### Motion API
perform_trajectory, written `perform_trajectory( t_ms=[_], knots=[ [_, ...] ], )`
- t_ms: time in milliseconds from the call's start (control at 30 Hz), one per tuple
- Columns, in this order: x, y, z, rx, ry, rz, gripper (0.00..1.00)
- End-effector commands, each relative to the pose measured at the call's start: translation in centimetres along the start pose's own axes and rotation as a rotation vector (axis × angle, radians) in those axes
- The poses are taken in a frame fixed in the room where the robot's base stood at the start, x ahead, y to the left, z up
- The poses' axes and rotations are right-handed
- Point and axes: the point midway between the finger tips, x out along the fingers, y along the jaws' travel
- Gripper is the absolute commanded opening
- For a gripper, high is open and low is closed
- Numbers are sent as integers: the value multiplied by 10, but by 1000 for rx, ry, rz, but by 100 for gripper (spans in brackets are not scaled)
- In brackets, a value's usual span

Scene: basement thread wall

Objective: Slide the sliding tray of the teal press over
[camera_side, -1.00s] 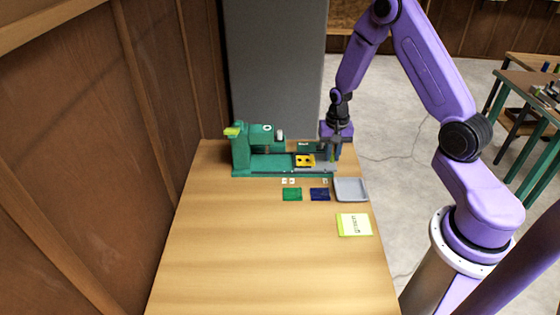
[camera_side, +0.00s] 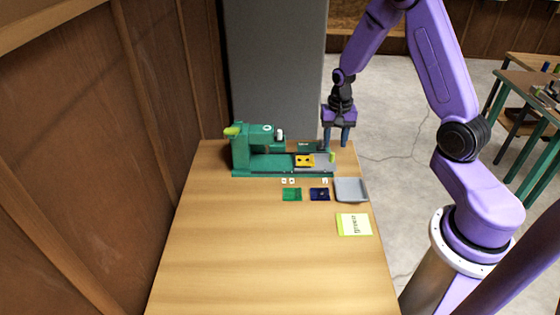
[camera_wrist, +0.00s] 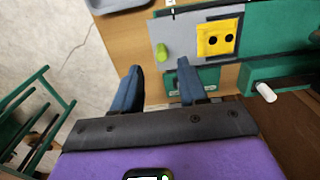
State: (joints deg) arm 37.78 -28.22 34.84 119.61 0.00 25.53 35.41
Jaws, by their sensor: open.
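The teal press (camera_side: 243,150) stands at the far end of the table. Its grey sliding tray (camera_side: 322,165) lies on the right part of the base and carries a yellow block with two dark holes (camera_side: 305,160). A light green knob (camera_side: 332,156) stands at the tray's right end. My gripper (camera_side: 337,144) is open and empty, above and behind the knob, apart from it. In the wrist view, the knob (camera_wrist: 162,52) shows just beyond the gap between the blue fingertips (camera_wrist: 159,67), with the grey tray (camera_wrist: 180,32) and yellow block (camera_wrist: 217,38) to its right.
A wooden wall (camera_side: 90,150) borders the left. The near tabletop is clear.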

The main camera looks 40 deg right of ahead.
Motion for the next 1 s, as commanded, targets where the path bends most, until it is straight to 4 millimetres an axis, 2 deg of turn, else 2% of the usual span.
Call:
perform_trajectory(
  t_ms=[467,800,1000],
  knots=[
    [-9,0,0,0,1,0,43],
    [-41,0,0,1,2,-2,43],
    [-47,0,0,0,0,0,43]
  ],
)
